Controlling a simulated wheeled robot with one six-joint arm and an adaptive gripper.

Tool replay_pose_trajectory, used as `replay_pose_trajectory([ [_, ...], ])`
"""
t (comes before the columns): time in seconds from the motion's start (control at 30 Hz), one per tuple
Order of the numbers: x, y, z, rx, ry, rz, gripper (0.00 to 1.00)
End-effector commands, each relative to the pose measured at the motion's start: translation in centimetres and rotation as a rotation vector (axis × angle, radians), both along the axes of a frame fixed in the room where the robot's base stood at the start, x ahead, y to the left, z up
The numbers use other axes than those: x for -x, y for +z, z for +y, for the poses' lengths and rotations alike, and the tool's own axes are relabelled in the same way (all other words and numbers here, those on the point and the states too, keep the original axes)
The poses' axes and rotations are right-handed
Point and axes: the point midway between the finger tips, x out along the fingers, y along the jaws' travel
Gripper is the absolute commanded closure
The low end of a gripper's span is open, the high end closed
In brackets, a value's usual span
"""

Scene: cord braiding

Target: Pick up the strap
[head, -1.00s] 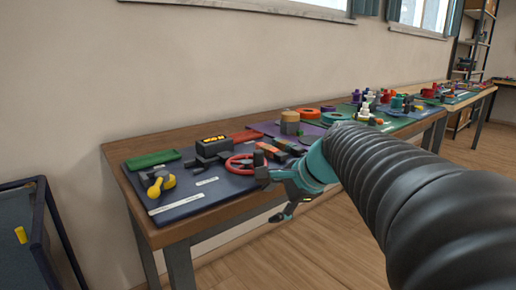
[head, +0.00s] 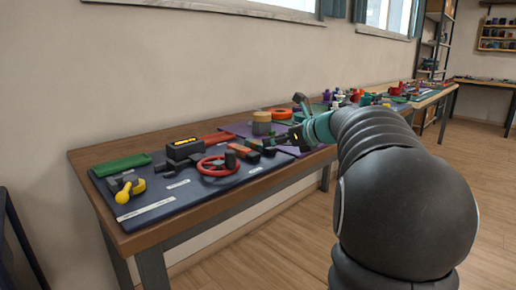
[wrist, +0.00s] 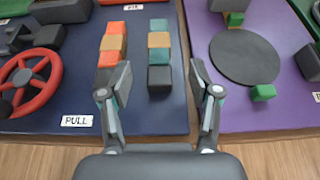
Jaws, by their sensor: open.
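Two segmented strips lie on the blue mat (wrist: 90,150) in the wrist view. One is orange and tan with a black end (wrist: 113,45); the other is teal and tan with a black end (wrist: 159,50). Either could be the strap; I cannot tell which. My gripper (wrist: 161,78) is open and empty, its fingers spread either side of the teal strip's near end in the picture, touching nothing I can make out.
A red wheel (wrist: 28,84) lies left on the blue mat, near a "PULL" label (wrist: 77,121). A purple mat (wrist: 215,110) at right holds a dark disc (wrist: 244,57) and a green block (wrist: 263,92). The wooden table's front edge (head: 200,215) is close. Floor in front is open.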

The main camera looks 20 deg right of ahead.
Motion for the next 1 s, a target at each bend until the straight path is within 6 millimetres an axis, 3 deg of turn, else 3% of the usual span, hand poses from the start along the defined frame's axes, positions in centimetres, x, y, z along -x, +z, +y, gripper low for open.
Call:
replay_pose_trajectory([
  [0.37, -2.1, -1.0, 0.8, 0.002, 0.001, -0.001, 0.38],
  [0.7, -5.7, -2.9, 2.3, 0.001, 0.002, -0.001, 0.38],
  [0.93, -5.8, -2.9, 2.3, 0.002, 0.0, -0.001, 0.38],
  [1.0, -5.8, -2.9, 2.3, 0.002, 0.0, -0.001, 0.53],
])
